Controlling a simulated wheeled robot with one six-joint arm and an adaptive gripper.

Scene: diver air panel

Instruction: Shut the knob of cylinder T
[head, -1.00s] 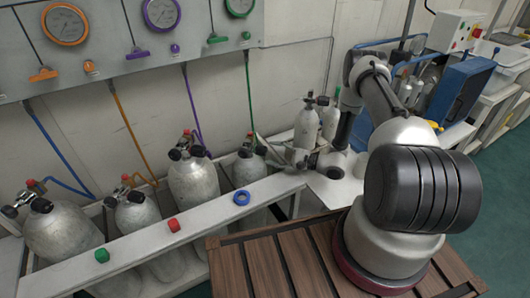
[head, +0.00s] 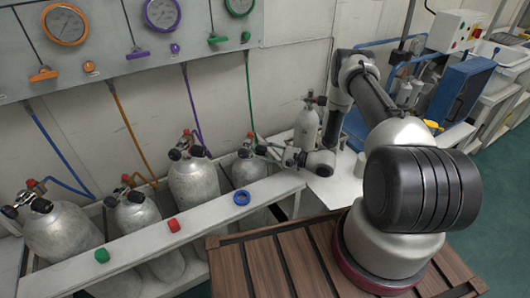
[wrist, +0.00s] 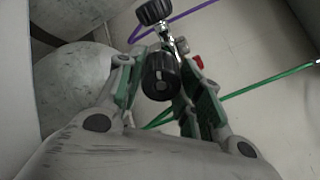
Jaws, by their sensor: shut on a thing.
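Several grey cylinders with black valve knobs stand in a rack in the head view. No letter is readable on them, so I cannot tell which is T. My gripper (head: 266,150) reaches from the right to the valve of the rightmost racked cylinder (head: 249,172), below the green hose. In the wrist view my gripper (wrist: 160,90) has its green-padded fingers on either side of a ridged black knob (wrist: 160,76) and is shut on it. A second black knob (wrist: 153,12) sits beyond it on the same valve. A red part (wrist: 197,62) shows beside the right finger.
A gauge panel (head: 105,55) with coloured hoses is on the wall above. Another cylinder (head: 306,125) stands behind my arm.

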